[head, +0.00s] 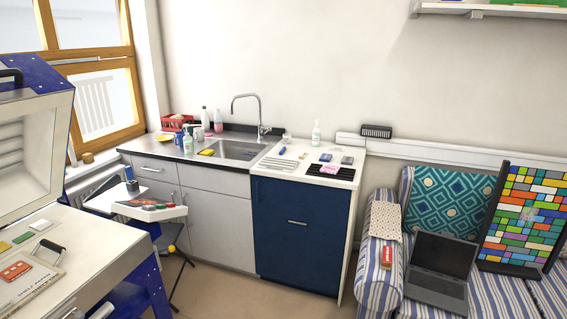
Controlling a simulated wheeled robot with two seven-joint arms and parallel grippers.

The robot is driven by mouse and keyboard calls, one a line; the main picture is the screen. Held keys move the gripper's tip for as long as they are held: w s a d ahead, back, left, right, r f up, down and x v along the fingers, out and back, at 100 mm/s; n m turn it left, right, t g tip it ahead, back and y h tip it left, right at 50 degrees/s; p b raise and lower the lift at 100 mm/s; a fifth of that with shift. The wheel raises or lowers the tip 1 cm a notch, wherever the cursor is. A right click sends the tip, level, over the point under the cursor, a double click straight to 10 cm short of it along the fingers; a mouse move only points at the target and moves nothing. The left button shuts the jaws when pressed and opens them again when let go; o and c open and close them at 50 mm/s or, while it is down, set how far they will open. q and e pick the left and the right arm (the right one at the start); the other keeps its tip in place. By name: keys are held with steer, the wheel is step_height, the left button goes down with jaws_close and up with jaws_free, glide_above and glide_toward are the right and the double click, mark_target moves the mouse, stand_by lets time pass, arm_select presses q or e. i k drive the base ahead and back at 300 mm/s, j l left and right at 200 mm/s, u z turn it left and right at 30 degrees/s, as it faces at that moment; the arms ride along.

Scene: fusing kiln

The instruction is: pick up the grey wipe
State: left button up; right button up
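I cannot make out a grey wipe for certain. Two small grey items lie on the white counter right of the sink: a darker one (347,160) and a bluish one (325,157). Both are too small to tell what they are. A pink item (329,169) lies on a black slotted panel just in front of them. Neither of my grippers shows in the head view.
A blue cabinet (300,232) stands below. A kiln (35,150) is at left, a striped sofa (383,280) with a laptop (440,268) at right. Floor shows between.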

mark_target(346, 161)
steer(key=i, duration=1.8)
